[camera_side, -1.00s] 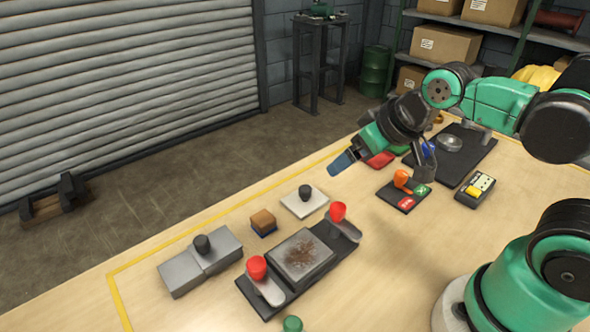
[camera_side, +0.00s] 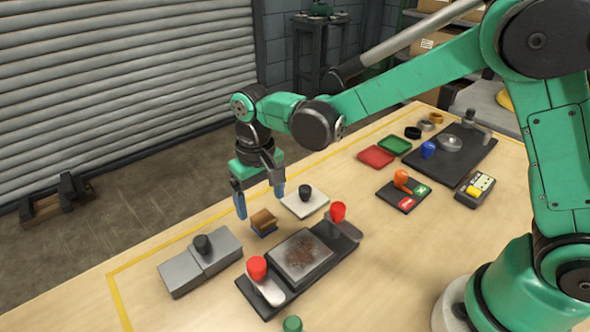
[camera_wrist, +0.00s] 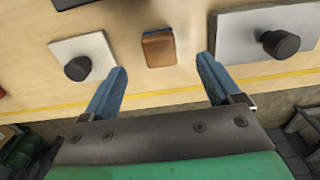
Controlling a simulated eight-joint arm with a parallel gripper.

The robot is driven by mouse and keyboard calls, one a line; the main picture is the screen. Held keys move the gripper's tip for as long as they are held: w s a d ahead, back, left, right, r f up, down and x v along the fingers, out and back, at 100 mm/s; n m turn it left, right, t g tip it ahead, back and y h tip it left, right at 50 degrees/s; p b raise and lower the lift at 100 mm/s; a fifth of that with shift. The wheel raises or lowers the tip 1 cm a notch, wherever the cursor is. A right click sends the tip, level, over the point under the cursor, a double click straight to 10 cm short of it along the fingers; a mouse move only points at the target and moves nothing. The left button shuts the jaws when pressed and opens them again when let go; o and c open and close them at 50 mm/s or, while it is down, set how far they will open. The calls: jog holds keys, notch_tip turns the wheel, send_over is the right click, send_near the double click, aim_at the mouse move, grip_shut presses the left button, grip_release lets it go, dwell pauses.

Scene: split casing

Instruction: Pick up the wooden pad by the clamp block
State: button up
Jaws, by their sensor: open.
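The wooden pad (camera_side: 263,219) is a small brown block with a dark blue base, resting on the table. It lies beside the clamp block, a dark base plate (camera_side: 325,276) carrying a rust-stained grey plate (camera_side: 303,255) and two red-knobbed clamps. My gripper (camera_side: 259,201) is open, fingers pointing down, above and just behind the pad. In the wrist view the pad (camera_wrist: 159,49) shows beyond the gap between the blue fingertips (camera_wrist: 162,75), roughly centred. Nothing is between the fingers.
A white plate with a black knob (camera_side: 305,201) lies close to the pad's right; a grey block with a black knob (camera_side: 201,261) stands to its left. The red clamp knobs (camera_side: 257,267) stand up nearby. Trays and a dark board (camera_side: 451,153) are farther right.

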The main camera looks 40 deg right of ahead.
aim_at(263, 217)
jog(key=shift+f, duration=2.6)
grip_shut()
